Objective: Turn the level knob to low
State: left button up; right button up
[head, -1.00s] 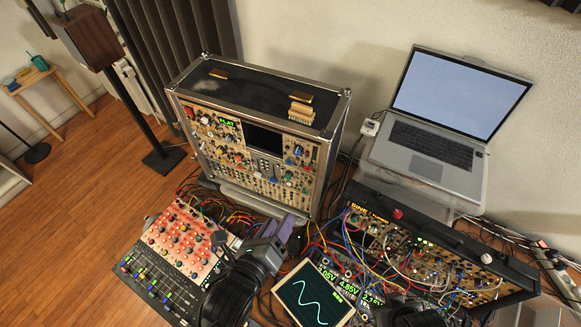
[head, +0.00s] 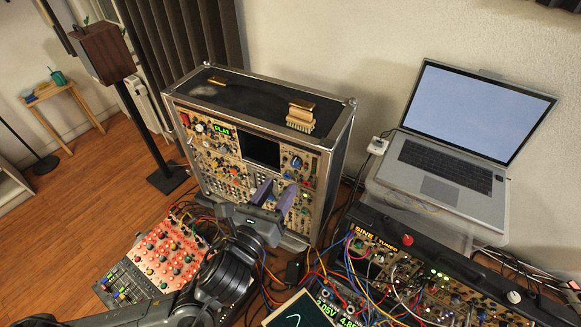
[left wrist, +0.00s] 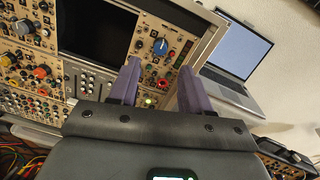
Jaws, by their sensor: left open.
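A tall metal-framed synth case (head: 343,140) stands on the table, its front panel full of knobs. A large blue knob (head: 296,161) sits at the panel's upper right, beside the dark screen; it also shows in the left wrist view (left wrist: 160,46), just beyond my fingertips. No label is readable, so I cannot tell whether it is the level knob. My left gripper (head: 275,191) is open and empty in front of the lower right of the panel. In the left wrist view its purple fingers (left wrist: 160,72) point at the panel, apart, with the blue knob between and beyond them.
A red-panelled mixer (head: 168,250) lies at the lower left. A second synth case (head: 440,262) and tangled patch cables are at the right. A laptop (head: 440,189) stands behind it.

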aim_at(294, 165)
pick_arm(q)
jog(key=p+x, duration=0.1)
jog(key=x, duration=0.6)
jog(key=shift+d, duration=0.1)
jog(key=shift+c, duration=0.5)
grip_shut()
